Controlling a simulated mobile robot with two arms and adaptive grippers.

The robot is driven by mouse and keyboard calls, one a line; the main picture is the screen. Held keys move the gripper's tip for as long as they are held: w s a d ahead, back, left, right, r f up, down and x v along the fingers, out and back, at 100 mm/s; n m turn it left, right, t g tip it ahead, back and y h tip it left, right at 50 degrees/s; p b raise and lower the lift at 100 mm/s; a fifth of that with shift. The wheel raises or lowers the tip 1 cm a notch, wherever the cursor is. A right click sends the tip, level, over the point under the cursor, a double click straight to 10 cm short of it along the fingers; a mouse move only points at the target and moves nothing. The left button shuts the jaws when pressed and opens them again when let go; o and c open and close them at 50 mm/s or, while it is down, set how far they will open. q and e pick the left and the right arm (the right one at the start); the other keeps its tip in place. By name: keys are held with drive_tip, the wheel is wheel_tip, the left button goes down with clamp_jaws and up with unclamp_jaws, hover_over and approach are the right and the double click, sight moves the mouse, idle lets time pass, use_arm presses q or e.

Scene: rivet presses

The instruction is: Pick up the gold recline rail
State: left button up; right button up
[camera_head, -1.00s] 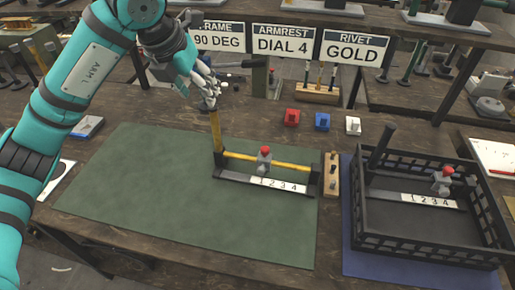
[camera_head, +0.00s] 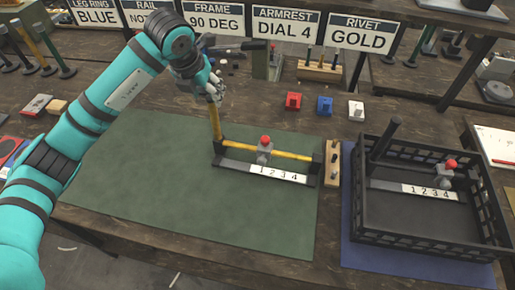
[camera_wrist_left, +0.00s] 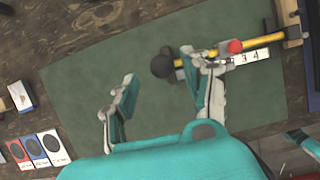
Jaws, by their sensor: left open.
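In the head view several upright rails stand at the back left, a gold one (camera_head: 34,46) among them. On the green mat a dark frame (camera_head: 232,171) carries an upright gold post (camera_head: 215,122) and a gold crossbar (camera_head: 290,154) with a red-knobbed clamp. I cannot tell which gold part is the recline rail. My left gripper (camera_head: 211,92) is at the top of the post. In the left wrist view its fingers (camera_wrist_left: 158,66) are spread. A dark round end (camera_wrist_left: 163,67) shows near the tip of the right-hand finger; no grip on it is visible.
A black crate (camera_head: 425,238) with a similar frame inside stands on a blue mat at right. Red (camera_head: 293,101), blue (camera_head: 325,106) and white (camera_head: 356,110) blocks stand behind the frame. The green mat (camera_head: 170,210) is clear in front.

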sight(212, 104)
use_arm(q)
drive_tip(key=shift+f, duration=0.25)
drive_tip(key=shift+w+d+f, duration=0.1)
drive_tip(key=shift+f, duration=0.15)
drive_tip(key=p+x, duration=0.2)
drive_tip(key=x, duration=0.2)
drive_tip(key=shift+d+f, duration=0.1)
drive_tip(key=shift+f, duration=0.3)
clamp_jaws()
use_arm(e)
wheel_tip(212, 104, up, 2)
drive_tip(key=shift+r, duration=0.25)
